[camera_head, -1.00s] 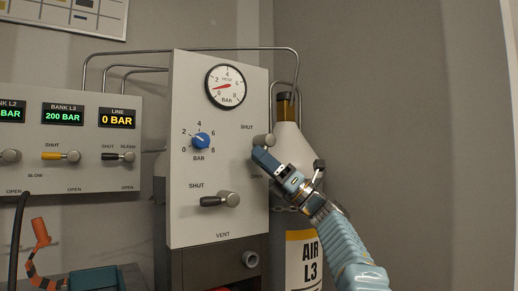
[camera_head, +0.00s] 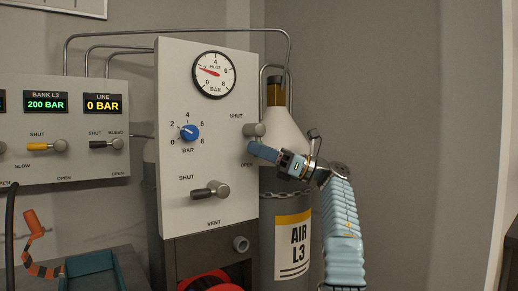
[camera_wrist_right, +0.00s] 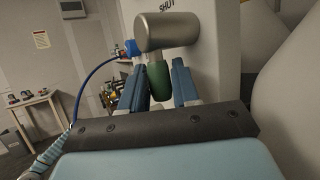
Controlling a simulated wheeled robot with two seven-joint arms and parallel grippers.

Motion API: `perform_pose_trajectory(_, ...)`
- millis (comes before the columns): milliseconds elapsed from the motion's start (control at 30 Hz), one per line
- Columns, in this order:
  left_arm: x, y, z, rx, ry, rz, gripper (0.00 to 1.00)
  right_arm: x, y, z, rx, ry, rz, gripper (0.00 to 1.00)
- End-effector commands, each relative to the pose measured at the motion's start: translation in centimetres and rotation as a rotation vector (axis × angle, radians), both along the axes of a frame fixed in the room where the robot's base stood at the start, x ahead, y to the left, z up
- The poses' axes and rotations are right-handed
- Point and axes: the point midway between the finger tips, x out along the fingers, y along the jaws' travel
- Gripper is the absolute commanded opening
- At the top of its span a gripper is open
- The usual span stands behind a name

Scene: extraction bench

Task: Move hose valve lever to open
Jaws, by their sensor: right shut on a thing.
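The hose valve is at the right edge of the white panel (camera_head: 205,120), between a SHUT label above and an OPEN label below. Its grey hub (camera_head: 255,130) shows in the head view, while the lever is hidden there by my right gripper (camera_head: 254,149). In the right wrist view the green lever (camera_wrist_right: 158,76) hangs down from the hub (camera_wrist_right: 167,32). The blue fingers of my right gripper (camera_wrist_right: 158,88) are on either side of the lever, shut on it. My left gripper is not in view.
Above the valve is a round gauge (camera_head: 214,75); a blue knob (camera_head: 189,132) and a vent lever (camera_head: 210,190) are to its left. The AIR L3 cylinder (camera_head: 285,230) stands close beside the panel. The wall area at right is clear.

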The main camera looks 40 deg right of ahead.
Motion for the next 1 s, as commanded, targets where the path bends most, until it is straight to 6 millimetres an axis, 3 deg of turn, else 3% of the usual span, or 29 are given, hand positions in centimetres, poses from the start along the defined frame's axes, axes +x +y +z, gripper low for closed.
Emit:
perform_pose_trajectory(233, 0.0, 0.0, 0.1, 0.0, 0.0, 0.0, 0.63, 0.0, 0.0, 0.3, 0.005, -0.005, -0.003, 0.0)
perform_pose_trajectory(267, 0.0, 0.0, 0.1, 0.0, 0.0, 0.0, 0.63, 0.0, 0.0, 0.3, 0.005, -0.005, -0.003, 0.35)
perform_pose_trajectory(300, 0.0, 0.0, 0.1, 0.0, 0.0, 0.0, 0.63, 0.0, 0.0, 0.3, 0.004, -0.004, -0.003, 0.38)
perform_pose_trajectory(667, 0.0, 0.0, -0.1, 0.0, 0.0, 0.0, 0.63, -0.4, -0.6, -0.2, 0.003, -0.001, -0.004, 0.38)
perform_pose_trajectory(1000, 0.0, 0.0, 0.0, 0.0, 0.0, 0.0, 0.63, -4.8, -6.0, -3.0, 0.004, 0.0, -0.006, 0.38)
